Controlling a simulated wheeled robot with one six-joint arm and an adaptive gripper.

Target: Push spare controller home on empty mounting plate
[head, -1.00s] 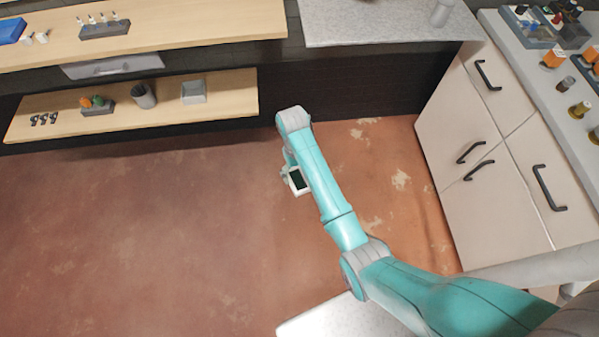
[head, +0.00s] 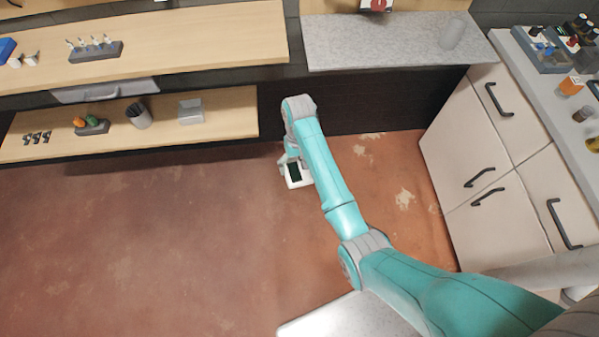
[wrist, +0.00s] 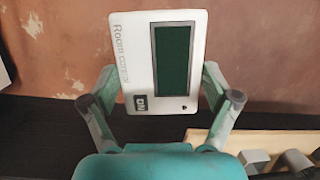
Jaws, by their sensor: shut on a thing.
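The spare controller is a white box with a dark green screen and the lettering "Room control"; it shows large in the wrist view (wrist: 160,62). My gripper (wrist: 160,98) is shut on it, one finger at each side edge. In the head view the controller (head: 294,174) hangs below the end of my teal arm, over the brown floor. My gripper (head: 288,160) is partly hidden there by my arm. I cannot make out an empty mounting plate in either view.
A wooden bench (head: 200,38) and a lower shelf (head: 60,143) run along the back wall. A grey counter (head: 390,50) stands at the back, right of centre. White cabinets (head: 480,160) with black handles stand at the right. The floor at left is clear.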

